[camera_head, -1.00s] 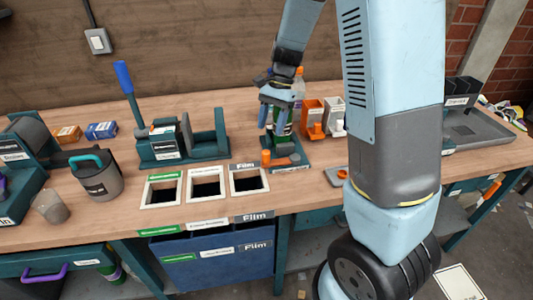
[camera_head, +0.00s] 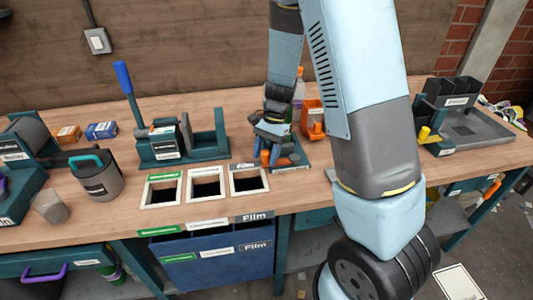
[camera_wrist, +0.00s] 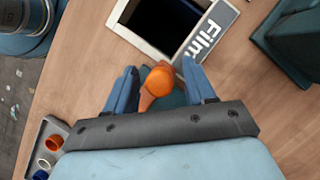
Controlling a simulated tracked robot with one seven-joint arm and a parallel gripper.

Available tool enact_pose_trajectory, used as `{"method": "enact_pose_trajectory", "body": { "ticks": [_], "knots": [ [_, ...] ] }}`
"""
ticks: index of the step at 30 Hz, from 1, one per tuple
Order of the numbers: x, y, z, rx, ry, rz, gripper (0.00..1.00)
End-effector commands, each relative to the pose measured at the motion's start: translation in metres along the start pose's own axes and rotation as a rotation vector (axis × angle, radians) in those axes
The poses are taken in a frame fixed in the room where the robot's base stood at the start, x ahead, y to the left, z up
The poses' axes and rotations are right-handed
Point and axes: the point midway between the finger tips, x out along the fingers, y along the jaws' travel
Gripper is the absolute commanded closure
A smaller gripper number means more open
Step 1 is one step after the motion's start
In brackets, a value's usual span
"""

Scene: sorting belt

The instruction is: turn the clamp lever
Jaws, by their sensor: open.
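The clamp lever is orange with a round knob (camera_wrist: 160,78) and stands on a teal base (camera_head: 300,163) behind the Film slot. In the wrist view the knob lies between my two blue fingers, with a finger on each side. My gripper (camera_wrist: 160,72) is open and points down over it. In the head view my gripper (camera_head: 271,155) is low over the clamp and hides much of it; a bit of orange lever (camera_head: 265,158) shows beside the fingers. I cannot tell whether a finger touches the lever.
The Film slot (camera_head: 249,193) lies just in front of the clamp, beside two other slots. An orange holder (camera_head: 312,122) and a bottle (camera_head: 299,88) stand behind. A teal press with a blue handle (camera_head: 126,80) is at left. A small tray (camera_wrist: 40,135) with rings shows in the wrist view.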

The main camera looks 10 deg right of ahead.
Motion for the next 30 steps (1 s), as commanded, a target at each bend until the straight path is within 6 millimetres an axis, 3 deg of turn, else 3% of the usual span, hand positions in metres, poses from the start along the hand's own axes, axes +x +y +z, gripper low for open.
{"method": "enact_pose_trajectory", "body": {
  "ticks": [2,18,30],
  "knots": [
    [-0.0001,0.0000,0.0000,0.000,0.000,0.000,0.47],
    [-0.0004,-0.0003,0.0000,0.000,0.000,-0.001,0.99],
    [-0.0003,-0.0006,0.0005,-0.004,0.000,0.000,1.00]
  ]
}}
